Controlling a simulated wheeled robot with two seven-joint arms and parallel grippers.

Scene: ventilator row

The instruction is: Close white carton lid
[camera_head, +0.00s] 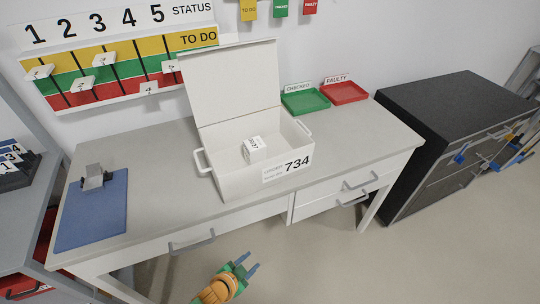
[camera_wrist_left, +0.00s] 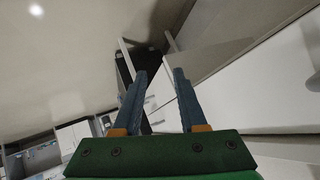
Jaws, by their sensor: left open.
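The white carton (camera_head: 280,177) stands on the grey table with its lid (camera_head: 235,85) up, tilted back toward the wall. Its front carries a label reading 734. A small white box (camera_head: 255,149) sits inside the carton. White handles stick out at its sides. My left gripper (camera_head: 248,265) is low in front of the table, below the carton and apart from it. Its two blue fingers are apart with nothing between them; they also show in the left wrist view (camera_wrist_left: 158,85). My right gripper is in neither view.
The table (camera_head: 160,150) holds a blue mat (camera_head: 92,209) with a metal stand at left. A green tray (camera_head: 305,101) and a red tray (camera_head: 344,92) lie behind the carton at right. A dark cabinet (camera_head: 450,100) stands right. A status board (camera_head: 120,60) hangs on the wall.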

